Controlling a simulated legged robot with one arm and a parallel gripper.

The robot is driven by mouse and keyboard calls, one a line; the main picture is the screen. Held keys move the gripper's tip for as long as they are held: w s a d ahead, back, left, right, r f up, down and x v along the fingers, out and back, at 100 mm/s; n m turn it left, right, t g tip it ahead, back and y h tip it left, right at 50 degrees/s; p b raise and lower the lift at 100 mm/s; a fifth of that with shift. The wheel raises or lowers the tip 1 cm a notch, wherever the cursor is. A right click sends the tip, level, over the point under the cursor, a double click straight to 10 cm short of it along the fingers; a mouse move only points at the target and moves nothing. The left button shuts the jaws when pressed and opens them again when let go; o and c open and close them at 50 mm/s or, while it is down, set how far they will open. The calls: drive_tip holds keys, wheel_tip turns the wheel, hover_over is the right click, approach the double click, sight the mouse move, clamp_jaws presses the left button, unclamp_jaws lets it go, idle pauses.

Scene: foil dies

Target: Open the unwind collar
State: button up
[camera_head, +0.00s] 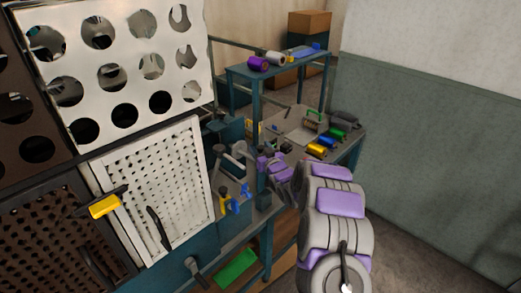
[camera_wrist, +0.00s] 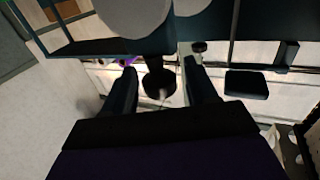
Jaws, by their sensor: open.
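My gripper (camera_wrist: 161,70) is open in the wrist view, with its two dark fingers spread apart. A dark round part (camera_wrist: 158,84) with a pale streak shows between and beyond the fingers; I cannot tell whether it is the unwind collar, and I see no contact. In the head view, my grey and purple arm reaches from the lower right over the bench, and my gripper (camera_head: 267,164) is small and partly hidden at its far end. Yellow and blue handled parts (camera_head: 238,201) sit left of it. I cannot single out the collar for certain.
A blue-green shelf (camera_head: 238,72) with purple and grey rolls stands above the bench. Blue, green and yellow rolls (camera_head: 322,149) lie on the bench at right. A white perforated panel (camera_head: 158,190) is at left. A green wall (camera_head: 440,150) bounds the right.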

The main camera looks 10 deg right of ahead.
drive_tip(key=shift+c, duration=0.3)
clamp_jaws()
idle(0.3)
